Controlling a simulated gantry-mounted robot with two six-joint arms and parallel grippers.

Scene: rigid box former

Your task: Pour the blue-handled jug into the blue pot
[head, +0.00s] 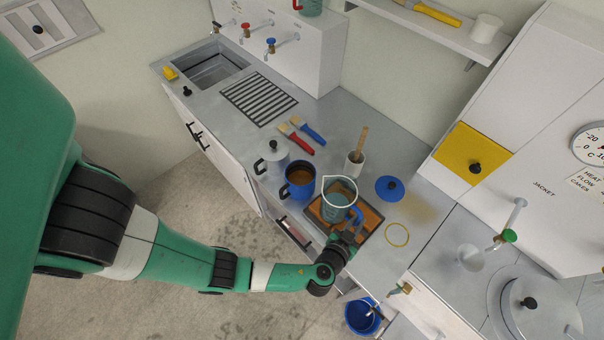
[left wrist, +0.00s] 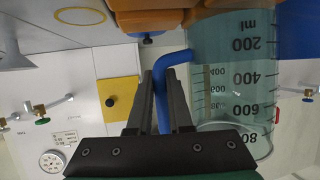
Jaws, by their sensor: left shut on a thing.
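The clear measuring jug (head: 337,199) with a blue handle stands upright over an orange-brown tray (head: 371,222) on the bench. I cannot tell whether it touches the tray. My left gripper (head: 347,236) is shut on its blue handle. The left wrist view shows the fingers (left wrist: 170,82) on either side of the handle (left wrist: 176,58), and the jug's printed scale (left wrist: 232,80) upside down. The jug seems to hold bluish liquid. The blue pot (head: 313,183) stands left of the jug, open, with brown contents. My right gripper is not in view.
A white holder (head: 354,166) with a wooden handle is behind the jug. A blue lid (head: 388,188) and a yellow ring (head: 397,234) lie to the right. Red (head: 297,141) and blue (head: 309,132) brushes lie behind.

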